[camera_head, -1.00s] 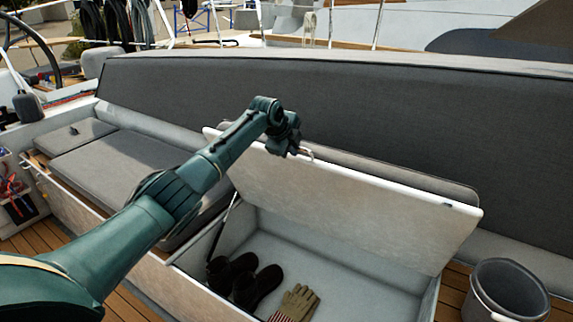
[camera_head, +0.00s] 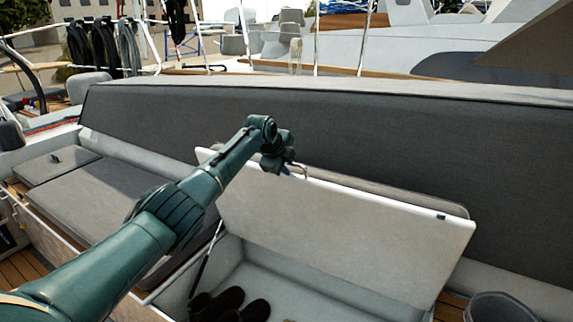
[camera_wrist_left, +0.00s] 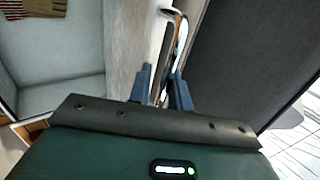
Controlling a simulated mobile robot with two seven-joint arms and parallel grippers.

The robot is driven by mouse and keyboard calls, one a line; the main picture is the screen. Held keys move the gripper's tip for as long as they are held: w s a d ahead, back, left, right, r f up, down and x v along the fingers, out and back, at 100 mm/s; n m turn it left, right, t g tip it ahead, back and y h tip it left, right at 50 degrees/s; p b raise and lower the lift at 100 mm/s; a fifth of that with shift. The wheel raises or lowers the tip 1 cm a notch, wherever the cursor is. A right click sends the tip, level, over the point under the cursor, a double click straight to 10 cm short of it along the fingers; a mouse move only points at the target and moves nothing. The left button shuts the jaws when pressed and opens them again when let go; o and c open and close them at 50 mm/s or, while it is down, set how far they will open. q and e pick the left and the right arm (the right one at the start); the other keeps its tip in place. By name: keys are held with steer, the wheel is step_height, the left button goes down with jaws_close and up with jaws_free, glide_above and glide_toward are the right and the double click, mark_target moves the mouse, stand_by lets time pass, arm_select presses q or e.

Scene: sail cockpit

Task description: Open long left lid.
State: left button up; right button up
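The long lid (camera_head: 345,235) stands raised and tilted, its pale underside facing me, over an open locker (camera_head: 285,275). Its top edge is close in front of the grey backrest. My left gripper (camera_head: 283,164) is at the lid's top edge, left of its middle. In the left wrist view my left gripper (camera_wrist_left: 163,75) has its fingers close together around a thin curved handle (camera_wrist_left: 181,35) beside the lid's edge (camera_wrist_left: 140,45). The fingertips partly hide the handle. My right gripper is in neither view.
Dark shoes (camera_head: 230,303) lie in the locker; striped gloves (camera_wrist_left: 32,8) show in the left wrist view. A shorter cushioned seat (camera_head: 100,185) is to the left, a bucket (camera_head: 498,305) at the lower right. The long backrest (camera_head: 390,140) closes off the space behind the lid.

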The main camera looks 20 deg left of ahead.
arm_select(q)
steer(key=shift+o, duration=0.6)
steer(key=b+v, duration=0.1)
steer(key=v, duration=1.2)
